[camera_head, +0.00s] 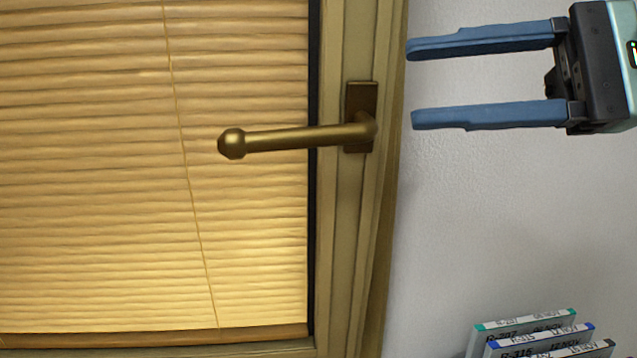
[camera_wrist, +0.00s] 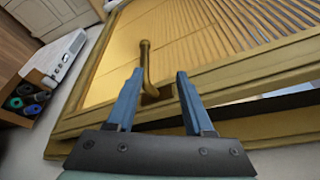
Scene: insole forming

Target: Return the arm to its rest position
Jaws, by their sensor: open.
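My gripper (camera_head: 413,84) is at the upper right in the head view, with its two blue fingers spread apart and nothing between them. The fingers point left, toward the window frame's right edge. In the wrist view my gripper (camera_wrist: 155,75) shows its open fingers pointing at the window, with the brass handle beyond them near the left fingertip. The rest of my arm is mostly out of view.
The brass window handle (camera_head: 290,138) lies nearly level, pointing left on the frame (camera_head: 343,250). Blinds (camera_head: 90,180) cover the pane. Labelled boxes (camera_head: 530,330) stand at the lower right. White wall (camera_head: 490,220) separates them from my gripper.

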